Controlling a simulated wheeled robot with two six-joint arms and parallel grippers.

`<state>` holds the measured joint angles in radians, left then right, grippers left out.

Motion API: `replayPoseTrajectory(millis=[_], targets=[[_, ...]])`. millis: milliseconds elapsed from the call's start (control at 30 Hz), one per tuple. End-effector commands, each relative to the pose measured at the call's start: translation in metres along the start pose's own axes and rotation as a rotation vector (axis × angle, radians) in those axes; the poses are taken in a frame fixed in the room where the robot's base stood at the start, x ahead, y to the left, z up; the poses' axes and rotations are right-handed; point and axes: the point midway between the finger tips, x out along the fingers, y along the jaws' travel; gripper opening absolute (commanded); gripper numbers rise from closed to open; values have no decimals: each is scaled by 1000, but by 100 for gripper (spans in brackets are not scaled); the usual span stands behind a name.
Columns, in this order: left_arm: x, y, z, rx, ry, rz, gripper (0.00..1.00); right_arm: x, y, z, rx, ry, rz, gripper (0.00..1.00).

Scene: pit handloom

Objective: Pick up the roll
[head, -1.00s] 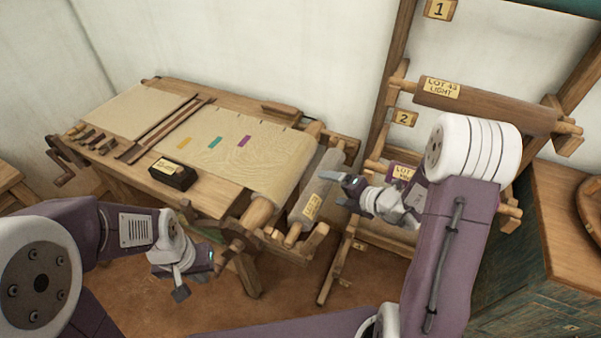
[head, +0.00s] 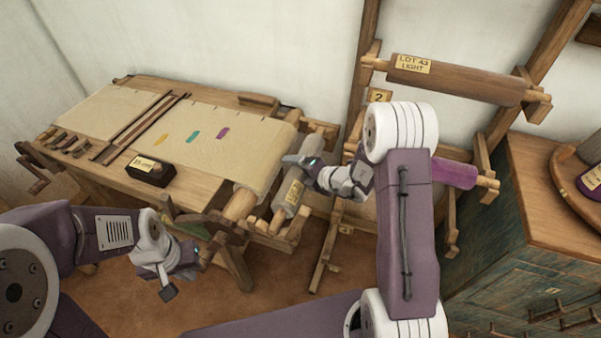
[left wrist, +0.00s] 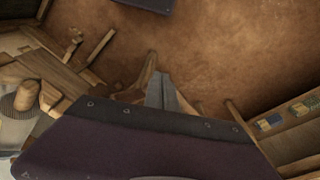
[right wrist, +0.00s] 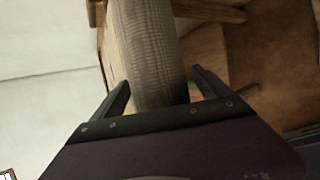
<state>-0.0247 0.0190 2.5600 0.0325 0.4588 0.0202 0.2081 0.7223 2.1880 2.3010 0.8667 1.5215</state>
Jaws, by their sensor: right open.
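A grey-beige roll with a yellow label (head: 291,192) lies in wooden supports at the right end of the loom. My right gripper (head: 292,160) is open at the upper part of this roll. In the right wrist view the ribbed roll (right wrist: 148,50) runs between the two spread fingers (right wrist: 160,92), which are not closed on it. My left gripper (head: 203,257) hangs low in front of the loom, away from the roll. In the left wrist view its fingers (left wrist: 163,90) lie together with nothing between them. My right arm hides part of the rack.
The loom (head: 200,185) carries cloth and a black labelled box (head: 150,172). A rack behind holds a brown roll labelled LOT 43 LIGHT (head: 460,82) and a purple roll (head: 455,173). A green-blue cabinet (head: 520,235) stands at right. Floor in front is open.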

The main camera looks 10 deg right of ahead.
Motion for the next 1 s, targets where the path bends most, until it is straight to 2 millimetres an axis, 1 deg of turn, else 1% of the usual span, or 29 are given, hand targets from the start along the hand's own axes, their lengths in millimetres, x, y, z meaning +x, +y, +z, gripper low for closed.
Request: replayPoseTrajectory(millis=[100, 133, 433, 467, 667, 733, 833, 1000], targets=[[0, 0, 0, 0, 0, 0, 0, 0, 0, 0, 0, -1, 0, 88], [0, 0, 0, 0, 0, 0, 0, -1, 0, 0, 0, -1, 0, 85], [0, 0, 0, 0, 0, 0, 0, -1, 0, 0, 0, -1, 0, 2], [0, 0, 0, 0, 0, 0, 0, -1, 0, 0, 0, -1, 0, 0], [0, 0, 0, 0, 0, 0, 0, -1, 2, 1, -1, -2, 3, 0], [-2, 0, 0, 0, 0, 0, 0, -3, 6, 2, -3, -2, 5, 0], [-9, 0, -1, 0, 0, 0, 0, -13, 22, 7, -4, -5, 6, 0], [-22, 0, -2, 0, 0, 0, 0, -35, 57, 16, -5, -5, 8, 0]])
